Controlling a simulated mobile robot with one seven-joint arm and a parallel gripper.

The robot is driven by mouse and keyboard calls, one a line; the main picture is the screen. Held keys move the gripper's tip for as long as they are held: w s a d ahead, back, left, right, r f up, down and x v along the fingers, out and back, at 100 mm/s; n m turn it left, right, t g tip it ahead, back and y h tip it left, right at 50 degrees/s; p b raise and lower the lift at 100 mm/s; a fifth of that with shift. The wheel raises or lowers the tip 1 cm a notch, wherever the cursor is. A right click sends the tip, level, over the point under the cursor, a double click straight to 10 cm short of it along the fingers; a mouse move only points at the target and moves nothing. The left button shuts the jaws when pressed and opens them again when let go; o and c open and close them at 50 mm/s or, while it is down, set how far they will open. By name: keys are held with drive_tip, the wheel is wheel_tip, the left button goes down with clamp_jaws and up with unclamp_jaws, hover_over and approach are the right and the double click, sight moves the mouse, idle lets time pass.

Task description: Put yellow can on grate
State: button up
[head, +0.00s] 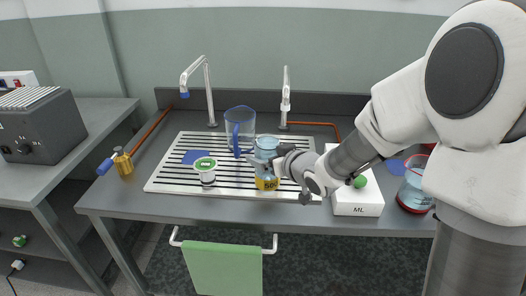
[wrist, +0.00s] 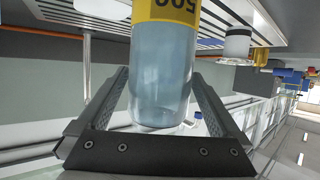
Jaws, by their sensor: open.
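A clear bluish cylinder (head: 266,148) with a yellow lower band reading "50" stands upright on the slotted pale grate (head: 163,180), near its front edge. In the wrist view the same cylinder (wrist: 162,85) is between my fingers, its yellow band reading "500" at the picture's top. My gripper (wrist: 160,76) is open, one finger on each side and close to the cylinder; contact is unclear. In the head view my gripper (head: 274,166) reaches in from the right and partly hides the cylinder.
A white "ML" box (head: 356,206) and a clear container (head: 413,190) stand to the right. Two faucets (head: 207,92) rise behind. A green towel (head: 222,268) hangs in front.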

drive_tip(key=p+v, duration=0.2)
drive_tip(key=v, duration=0.7)
drive_tip(key=s+d+r+m+g+h, duration=0.1)
drive_tip(key=s+d+r+m+h, duration=0.1)
drive_tip(key=s+d+r+h, duration=0.3)
drive_tip(key=s+d+r+m+h, duration=0.1)
drive_tip(key=d+m+h, duration=0.15)
drive_tip(key=d, duration=0.35)
drive_tip(key=s+m+g, duration=0.2)
drive_tip(key=s+g, duration=0.2)
drive_tip(key=s, duration=1.3)
drive_tip(key=shift+r+g, duration=0.4)
drive_tip(key=shift+r, duration=0.05)
drive_tip(key=shift+s+d, duration=0.1)
drive_tip(key=shift+s, duration=0.05)
wheel_tip(320, 180, up, 15)
drive_tip(key=p, duration=1.5)
